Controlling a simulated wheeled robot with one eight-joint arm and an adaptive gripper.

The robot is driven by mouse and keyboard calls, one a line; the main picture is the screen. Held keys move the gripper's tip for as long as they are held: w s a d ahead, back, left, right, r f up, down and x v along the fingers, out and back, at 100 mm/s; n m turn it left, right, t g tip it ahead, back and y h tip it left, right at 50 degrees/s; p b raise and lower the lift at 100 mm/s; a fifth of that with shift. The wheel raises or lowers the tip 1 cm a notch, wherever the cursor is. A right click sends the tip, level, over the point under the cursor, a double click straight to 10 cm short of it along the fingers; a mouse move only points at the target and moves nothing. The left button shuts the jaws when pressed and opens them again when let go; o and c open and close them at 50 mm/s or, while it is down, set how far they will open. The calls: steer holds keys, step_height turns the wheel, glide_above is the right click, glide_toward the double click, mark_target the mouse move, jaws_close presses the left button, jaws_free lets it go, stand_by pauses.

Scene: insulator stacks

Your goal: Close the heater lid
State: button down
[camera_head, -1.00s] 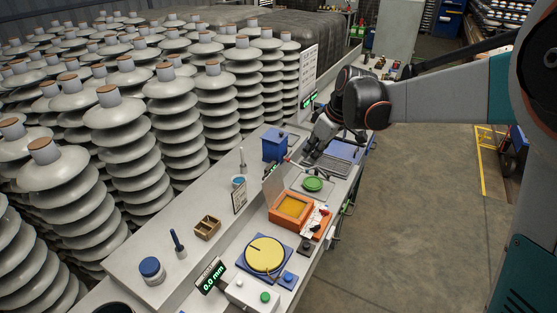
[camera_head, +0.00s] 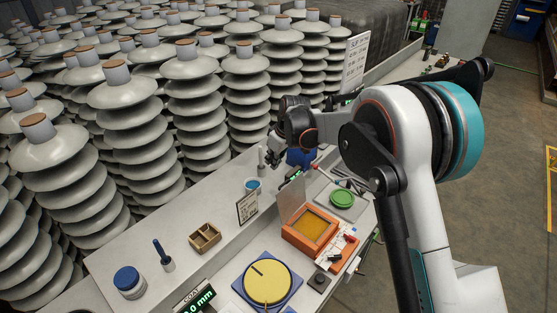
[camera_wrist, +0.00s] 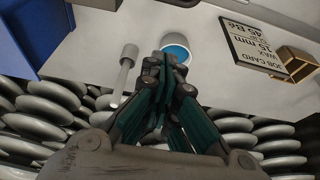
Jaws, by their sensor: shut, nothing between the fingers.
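The heater (camera_head: 297,239) is an orange box with a yellow inside, on the bench in the head view. Its clear, greyish lid (camera_head: 292,200) stands up open along the heater's left, back side. My gripper (camera_head: 271,157) is shut and empty, above the raised shelf behind the heater, up and left of the lid and apart from it. In the wrist view my gripper's dark fingers (camera_wrist: 165,72) are together over the shelf, near a white cup with blue contents (camera_wrist: 177,47). The heater and lid do not show in the wrist view.
A blue box (camera_head: 301,156) and a green disc (camera_head: 342,197) lie behind the heater. A yellow round plate (camera_head: 267,283) is in front. Insulator stacks line the left.

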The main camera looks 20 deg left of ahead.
mark_target(288, 196)
step_height(288, 196, down, 6)
steer(key=d, duration=0.1)
steer(key=shift+s+d+f+b, duration=0.2)
steer(key=shift+s+d+b, duration=0.1)
steer(key=shift+d+b, duration=0.05)
stand_by(0.5)
